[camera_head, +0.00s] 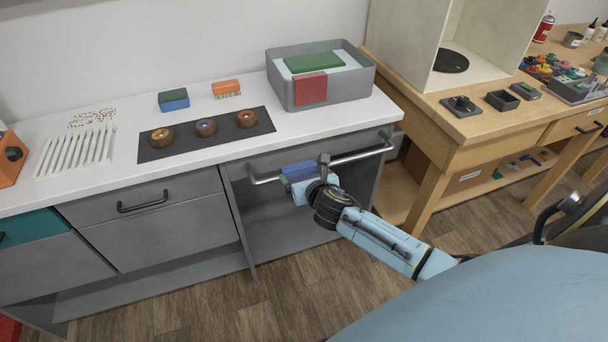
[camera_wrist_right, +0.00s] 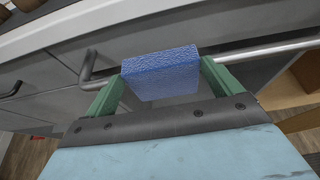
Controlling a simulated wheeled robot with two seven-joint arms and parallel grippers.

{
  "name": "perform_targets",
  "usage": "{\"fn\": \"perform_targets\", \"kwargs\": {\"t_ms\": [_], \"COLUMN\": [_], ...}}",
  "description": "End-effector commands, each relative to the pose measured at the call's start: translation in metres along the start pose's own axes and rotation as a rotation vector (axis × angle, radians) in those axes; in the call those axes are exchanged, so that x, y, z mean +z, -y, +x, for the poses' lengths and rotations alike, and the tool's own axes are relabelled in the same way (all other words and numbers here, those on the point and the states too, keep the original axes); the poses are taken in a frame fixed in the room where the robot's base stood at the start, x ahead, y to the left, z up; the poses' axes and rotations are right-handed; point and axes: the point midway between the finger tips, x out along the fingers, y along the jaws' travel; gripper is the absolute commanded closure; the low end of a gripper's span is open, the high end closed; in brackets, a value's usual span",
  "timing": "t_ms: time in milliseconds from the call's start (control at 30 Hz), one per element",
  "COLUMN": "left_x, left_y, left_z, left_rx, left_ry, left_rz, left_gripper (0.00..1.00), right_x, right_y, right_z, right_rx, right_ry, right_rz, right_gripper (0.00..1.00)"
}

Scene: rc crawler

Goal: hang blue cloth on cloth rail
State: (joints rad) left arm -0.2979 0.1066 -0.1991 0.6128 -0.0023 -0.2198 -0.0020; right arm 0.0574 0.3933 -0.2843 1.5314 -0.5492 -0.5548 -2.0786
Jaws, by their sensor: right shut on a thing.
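The blue cloth (camera_head: 298,170) is a small, thick folded piece at the metal cloth rail (camera_head: 355,156) on the counter's front. My right gripper (camera_head: 300,181) is shut on it. In the right wrist view the cloth (camera_wrist_right: 161,74) sits between my green fingers, its broad blue face toward the camera. The rail (camera_wrist_right: 268,50) runs behind or through the cloth's upper part; the cloth covers that stretch. I cannot tell whether the cloth is over the rail or only in front of it. My left gripper is not in view.
A grey basin (camera_head: 341,90) with a red cloth (camera_head: 311,90) over its rim stands on the white counter above. A dark strip (camera_head: 180,148) holds several ring-shaped items. A wooden workbench (camera_head: 455,131) stands to the right. An open cabinet space lies below the rail.

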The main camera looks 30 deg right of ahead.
Motion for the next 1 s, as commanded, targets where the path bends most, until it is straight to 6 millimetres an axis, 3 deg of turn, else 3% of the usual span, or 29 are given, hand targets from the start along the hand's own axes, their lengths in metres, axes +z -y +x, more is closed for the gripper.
{"fn": "perform_targets", "kwargs": {"t_ms": [100,333,467,833,1000], "left_x": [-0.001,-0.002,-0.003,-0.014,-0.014], "left_y": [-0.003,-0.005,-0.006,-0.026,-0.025], "left_z": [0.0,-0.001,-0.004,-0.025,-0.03], "left_rx": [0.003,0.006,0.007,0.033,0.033], "left_ry": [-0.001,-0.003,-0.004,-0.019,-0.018], "left_rz": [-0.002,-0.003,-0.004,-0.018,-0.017], "left_gripper": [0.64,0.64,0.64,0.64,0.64], "right_x": [0.0,0.0,0.0,0.001,0.001], "right_y": [0.0,0.0,0.001,0.0,0.0], "right_z": [0.0,-0.001,-0.012,-0.09,-0.118], "right_rx": [0.0,0.0,-0.001,0.002,0.001], "right_ry": [0.0,-0.001,-0.001,-0.003,-0.002], "right_rz": [0.0,-0.001,-0.002,-0.002,-0.001], "right_gripper": [0.0,0.0,0.0,0.0,0.0]}}
